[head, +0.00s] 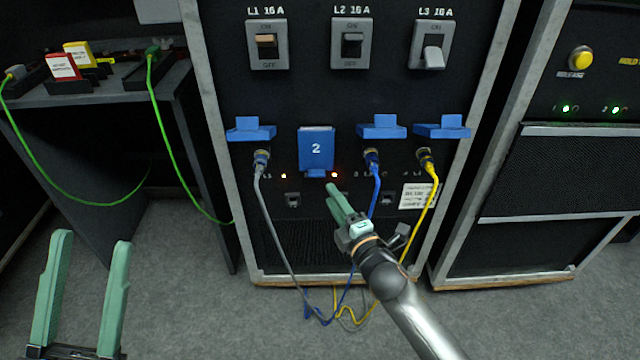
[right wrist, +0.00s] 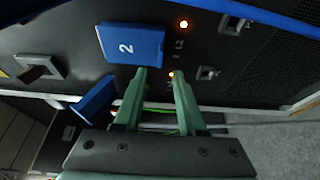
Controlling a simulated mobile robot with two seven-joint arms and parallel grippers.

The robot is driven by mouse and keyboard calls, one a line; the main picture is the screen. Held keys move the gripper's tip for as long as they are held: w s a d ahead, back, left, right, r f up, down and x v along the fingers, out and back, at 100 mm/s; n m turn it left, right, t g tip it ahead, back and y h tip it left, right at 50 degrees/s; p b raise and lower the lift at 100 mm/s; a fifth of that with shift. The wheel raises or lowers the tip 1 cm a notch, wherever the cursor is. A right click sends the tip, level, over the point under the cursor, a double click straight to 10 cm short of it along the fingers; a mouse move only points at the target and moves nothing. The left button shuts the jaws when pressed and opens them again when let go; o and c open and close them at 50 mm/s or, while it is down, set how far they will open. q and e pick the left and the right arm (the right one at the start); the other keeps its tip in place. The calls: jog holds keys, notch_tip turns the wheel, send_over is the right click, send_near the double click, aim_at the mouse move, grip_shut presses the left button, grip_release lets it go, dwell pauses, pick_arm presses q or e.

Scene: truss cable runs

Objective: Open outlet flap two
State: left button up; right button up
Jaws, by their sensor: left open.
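Outlet flap two (head: 316,148) is a blue cover marked "2" on the black power panel, and it lies flat and closed over its outlet. It also shows in the right wrist view (right wrist: 130,43), just beyond the fingertips. My right gripper (head: 335,188) is below and slightly right of the flap in the head view. In the right wrist view its green fingers (right wrist: 160,74) stand apart with nothing between them; whether one touches the flap's edge I cannot tell. My left gripper (head: 92,242) is open and empty at the lower left, away from the panel.
Raised blue flaps (head: 250,129) flank flap two, with a grey cable (head: 270,205), a blue cable (head: 376,190) and a yellow cable (head: 432,195) plugged in below. Three switches (head: 352,44) sit above. A side table (head: 130,85) stands left.

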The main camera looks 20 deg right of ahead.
aim_at(316, 155)
jog(key=w+b, duration=0.1)
jog(key=w, duration=0.6)
jog(key=shift+a+b, duration=0.4)
grip_shut()
dwell(1.0)
